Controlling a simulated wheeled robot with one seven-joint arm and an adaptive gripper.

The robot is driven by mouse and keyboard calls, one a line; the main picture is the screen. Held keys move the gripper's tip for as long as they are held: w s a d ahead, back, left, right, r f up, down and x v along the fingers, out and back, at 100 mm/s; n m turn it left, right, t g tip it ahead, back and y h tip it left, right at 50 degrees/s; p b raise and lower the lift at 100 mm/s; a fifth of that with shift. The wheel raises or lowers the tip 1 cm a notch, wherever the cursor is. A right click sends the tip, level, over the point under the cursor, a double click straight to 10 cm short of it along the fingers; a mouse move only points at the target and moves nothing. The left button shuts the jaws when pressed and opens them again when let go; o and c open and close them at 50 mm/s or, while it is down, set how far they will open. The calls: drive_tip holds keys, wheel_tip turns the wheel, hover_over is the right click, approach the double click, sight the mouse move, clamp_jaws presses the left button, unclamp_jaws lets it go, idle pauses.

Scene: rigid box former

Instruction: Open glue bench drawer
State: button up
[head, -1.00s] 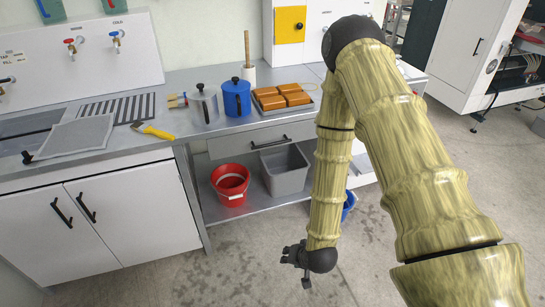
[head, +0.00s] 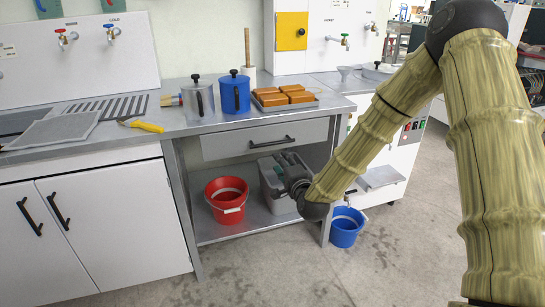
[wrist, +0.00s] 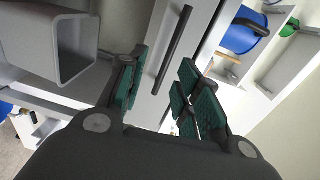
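The glue bench drawer (head: 230,145) is a light grey front under the worktop, and it looks shut. Its dark bar handle (head: 272,141) runs across the front. My gripper (head: 282,160) is just below and in front of the handle in the head view. In the wrist view the handle (wrist: 172,50) lies ahead, between the lines of the two green-padded fingers (wrist: 160,92). The fingers are apart and nothing is between them. The handle looks beyond the fingertips; I cannot tell the exact gap.
A red bucket (head: 227,203) and a grey bin (head: 270,190) stand on the shelf below the drawer. A blue bucket (head: 345,228) is on the floor to the right. Pots (head: 235,95) and a tray of brown blocks (head: 285,97) stand on the worktop.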

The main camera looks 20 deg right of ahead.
sight(273, 144)
drive_tip(key=shift+m+t, duration=0.3)
drive_tip(key=w, duration=0.4)
drive_tip(key=w+r+b, duration=0.1)
drive_tip(key=w, duration=0.6)
drive_tip(key=shift+w+d+r, duration=0.1)
drive_tip(key=shift+w+r, duration=0.05)
drive_tip(key=shift+w, duration=0.15)
drive_tip(key=shift+c, duration=0.3)
clamp_jaws()
